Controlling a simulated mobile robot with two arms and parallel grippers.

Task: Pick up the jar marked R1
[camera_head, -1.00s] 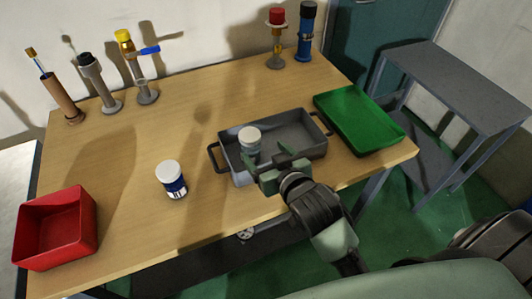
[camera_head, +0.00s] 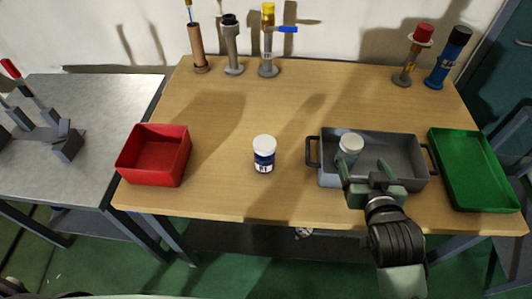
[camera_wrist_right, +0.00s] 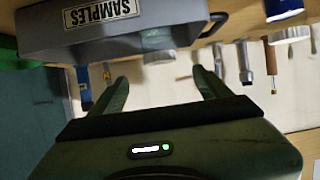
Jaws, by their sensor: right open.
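A blue jar with a white lid (camera_head: 264,154) stands upright on the wooden table, left of the grey tray. Its small front label seems to read R1. In the right wrist view, part of a blue jar with a white lid (camera_wrist_right: 285,12) shows at the top right. My right gripper (camera_head: 364,174) is open and empty at the front edge of the grey tray, to the right of the blue jar and apart from it. Its two spread fingers also show in the right wrist view (camera_wrist_right: 160,82). My left gripper is not in view.
The grey tray (camera_head: 400,178), marked SAMPLES in the right wrist view, holds another white-lidded jar (camera_head: 350,146). A red bin (camera_head: 152,182) stands left and a green tray (camera_head: 470,172) right. Several upright tools line the back. The table around the blue jar is clear.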

